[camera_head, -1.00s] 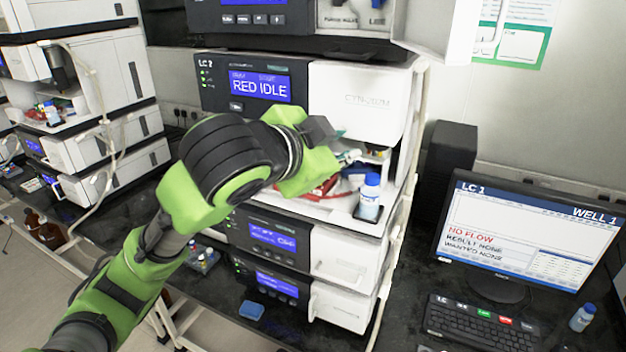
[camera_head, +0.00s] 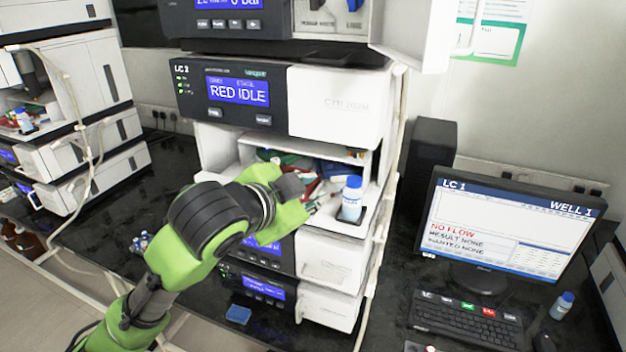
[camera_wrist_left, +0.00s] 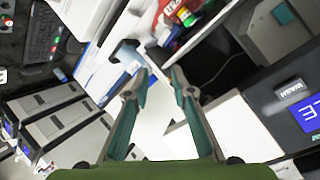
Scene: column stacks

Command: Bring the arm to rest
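My left arm (camera_head: 205,228), green and black, comes in from the lower left in the head view. Its left gripper (camera_head: 310,202) is in front of the open bay of the LC 1 stack, and its fingers are mostly hidden by the wrist there. In the left wrist view the left gripper (camera_wrist_left: 160,80) has its two teal fingers spread, with nothing between them. My right gripper is in neither view.
A white bottle with a blue cap (camera_head: 351,198) stands at the bay's right front, close to the gripper. Red and green items (camera_head: 303,180) lie inside the bay. A monitor (camera_head: 505,232) and keyboard (camera_head: 467,320) stand at right. A blue block (camera_head: 238,314) lies below.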

